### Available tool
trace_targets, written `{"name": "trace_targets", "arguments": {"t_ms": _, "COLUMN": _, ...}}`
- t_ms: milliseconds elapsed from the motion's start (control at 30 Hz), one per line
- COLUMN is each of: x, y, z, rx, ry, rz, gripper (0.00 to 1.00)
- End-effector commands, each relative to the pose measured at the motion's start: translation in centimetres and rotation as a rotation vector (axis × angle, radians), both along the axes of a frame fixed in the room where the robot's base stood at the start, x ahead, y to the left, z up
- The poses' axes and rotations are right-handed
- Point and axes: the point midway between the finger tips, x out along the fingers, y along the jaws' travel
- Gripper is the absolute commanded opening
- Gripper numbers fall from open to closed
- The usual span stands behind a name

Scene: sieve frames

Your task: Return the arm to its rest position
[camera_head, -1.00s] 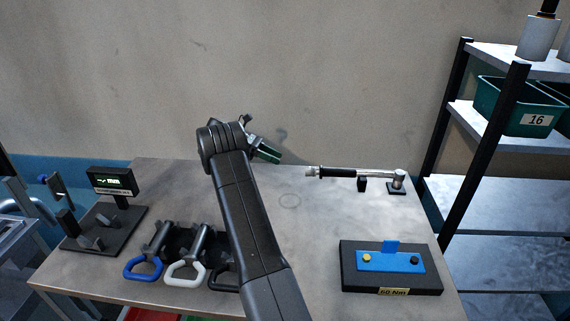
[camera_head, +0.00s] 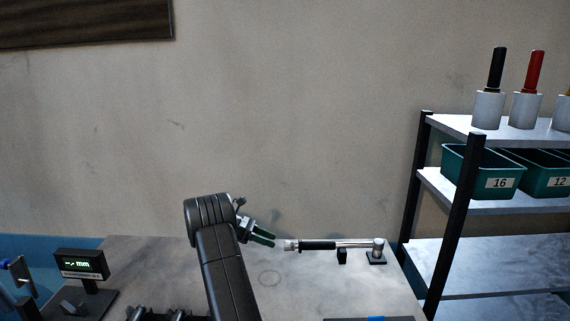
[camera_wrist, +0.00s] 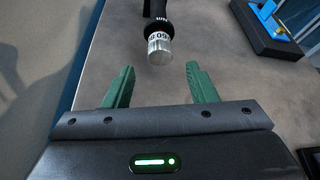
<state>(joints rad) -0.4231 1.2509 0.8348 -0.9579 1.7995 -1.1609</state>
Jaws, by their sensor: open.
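My arm rises from the bottom of the head view, and my gripper (camera_head: 268,240) is at its end, over the far part of the workbench (camera_head: 290,285). Its green fingers are apart with nothing between them, as the wrist view (camera_wrist: 160,82) also shows. A torque wrench (camera_head: 318,245) with a black grip and silver shaft lies across stands at the back of the bench, just right of my fingertips. Its silver end with a number scale (camera_wrist: 159,48) shows just beyond the gap between my fingers in the wrist view, apart from them.
A gauge with a green "mm" display (camera_head: 81,263) stands at the bench's left. A shelf rack (camera_head: 468,200) with green bins (camera_head: 462,172) and bottle-like tools (camera_head: 489,106) is at right. A black-and-blue fixture (camera_wrist: 262,28) shows in the wrist view. The wall is close behind.

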Motion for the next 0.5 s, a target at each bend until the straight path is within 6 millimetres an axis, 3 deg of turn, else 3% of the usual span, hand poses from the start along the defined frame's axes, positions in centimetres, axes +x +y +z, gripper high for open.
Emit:
{"name": "trace_targets", "arguments": {"t_ms": 233, "x": -0.5, "y": -4.4, "z": -1.5, "rx": -0.002, "ry": 0.002, "rz": -0.002, "gripper": 0.52}}
{"name": "trace_targets", "arguments": {"t_ms": 500, "x": -0.8, "y": -6.6, "z": -2.6, "rx": 0.001, "ry": 0.0, "rz": 0.0, "gripper": 0.52}}
